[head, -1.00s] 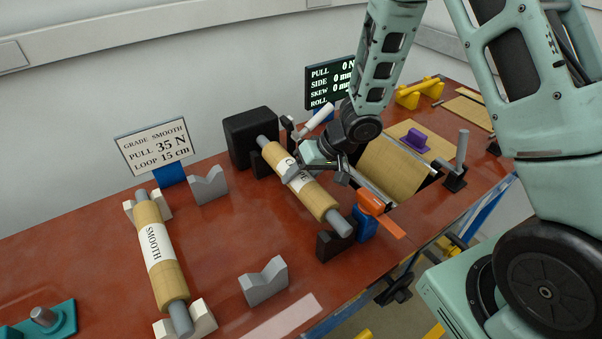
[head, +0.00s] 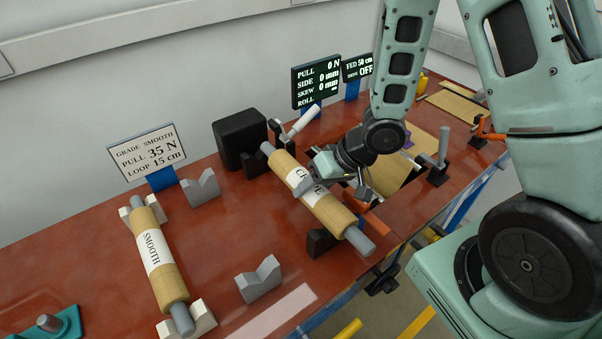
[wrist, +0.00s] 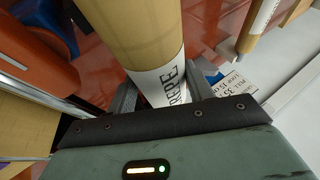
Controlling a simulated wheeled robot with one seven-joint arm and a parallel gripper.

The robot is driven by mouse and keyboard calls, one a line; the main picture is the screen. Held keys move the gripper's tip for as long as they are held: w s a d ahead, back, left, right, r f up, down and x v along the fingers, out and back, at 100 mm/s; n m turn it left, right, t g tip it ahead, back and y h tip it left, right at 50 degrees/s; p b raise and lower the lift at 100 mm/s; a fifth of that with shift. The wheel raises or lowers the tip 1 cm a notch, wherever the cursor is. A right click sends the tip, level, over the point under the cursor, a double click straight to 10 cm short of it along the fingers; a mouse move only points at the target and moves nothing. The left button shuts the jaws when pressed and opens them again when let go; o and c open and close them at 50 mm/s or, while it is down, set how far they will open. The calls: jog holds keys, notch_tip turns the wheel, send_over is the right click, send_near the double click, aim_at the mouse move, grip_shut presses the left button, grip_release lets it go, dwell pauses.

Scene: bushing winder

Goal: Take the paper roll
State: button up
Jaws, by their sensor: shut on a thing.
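A tan paper roll with a white label and grey shaft ends (head: 328,211) is in my gripper (head: 322,178); the wrist view reads "REPE" on its label (wrist: 170,84). My gripper's fingers (wrist: 163,92) are shut around the labelled middle. The roll's near shaft end is above and to the right of the front black cradle (head: 320,241), apparently clear of it. Its far end is close to the rear black cradle (head: 256,163); contact there is unclear. A second roll, labelled SMOOTH (head: 155,255), rests on two pale cradles at left.
A sign (head: 147,155) reads grade smooth, pull 35 N, loop 15 cm. A black block (head: 240,138) stands behind the held roll. Two empty grey cradles (head: 200,187) (head: 258,279) stand between the rolls. A dark display (head: 317,82) stands at the back.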

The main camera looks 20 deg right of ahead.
aim_at(338, 204)
jog(key=shift+s+d+r+p, duration=0.1)
jog(key=shift+s+r+p, duration=0.35)
jog(key=shift+s, duration=0.25)
jog(key=p, duration=0.2)
jog(key=shift+r+p, duration=0.1)
jog(key=shift+p, duration=0.3)
jog(key=p, duration=0.3)
jog(key=shift+s, duration=0.4)
jog(key=s+p, duration=0.1)
jog(key=p, duration=0.3)
jog(key=shift+s+d, duration=0.15)
jog(key=shift+d, duration=0.05)
jog(key=s, duration=0.1)
jog(key=s+p, duration=0.1)
jog(key=s, duration=0.1)
jog(key=shift+s+d+f, duration=0.2)
jog(key=shift+s+d, duration=0.1)
jog(key=shift+d, duration=0.1)
jog(key=shift+s+d+f+p, duration=0.15)
jog(key=shift+s+f+p, duration=0.05)
jog(key=shift+s+p, duration=0.65)
